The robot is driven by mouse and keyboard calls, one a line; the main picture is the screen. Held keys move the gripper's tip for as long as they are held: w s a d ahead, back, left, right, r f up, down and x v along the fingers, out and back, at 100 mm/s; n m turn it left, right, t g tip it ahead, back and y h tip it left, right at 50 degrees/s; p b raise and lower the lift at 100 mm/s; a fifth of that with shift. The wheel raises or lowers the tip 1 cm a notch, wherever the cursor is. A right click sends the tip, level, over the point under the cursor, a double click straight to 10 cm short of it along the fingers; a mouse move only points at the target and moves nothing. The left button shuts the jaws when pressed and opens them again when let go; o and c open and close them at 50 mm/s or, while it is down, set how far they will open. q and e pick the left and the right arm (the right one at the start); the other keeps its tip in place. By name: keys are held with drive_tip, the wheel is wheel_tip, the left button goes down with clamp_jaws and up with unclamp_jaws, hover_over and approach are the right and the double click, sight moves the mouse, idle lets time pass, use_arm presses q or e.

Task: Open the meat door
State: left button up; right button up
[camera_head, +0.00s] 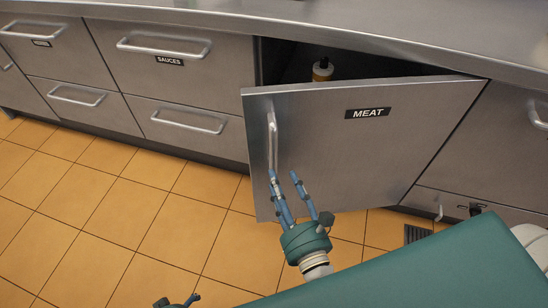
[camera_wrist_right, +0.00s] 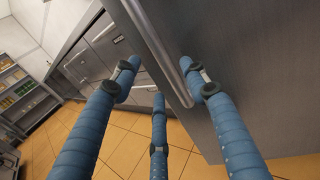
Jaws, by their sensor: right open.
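The meat door (camera_head: 370,140) is a steel panel with a black MEAT label, and it stands partly open, swung out from the cabinet on its right-hand side. Its vertical bar handle (camera_head: 272,138) is near the free left edge. My right gripper (camera_head: 288,188) is at the lower end of the handle, with its blue fingers spread open. In the right wrist view the handle (camera_wrist_right: 172,62) runs between the fingers, which do not close on it; whether any finger touches it I cannot tell. Of my left gripper (camera_head: 178,301), only a small part shows at the bottom edge.
A bottle (camera_head: 322,69) stands inside the dark cabinet opening. Drawers, one labelled SAUCES (camera_head: 160,55), lie to the left under the steel counter (camera_head: 300,22). The tiled floor (camera_head: 130,220) is clear on the left. A shelf rack (camera_wrist_right: 22,92) stands far left in the wrist view.

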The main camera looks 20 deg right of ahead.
sight(273, 163)
drive_tip(key=w, duration=0.8)
drive_tip(key=shift+w, duration=0.15)
clamp_jaws()
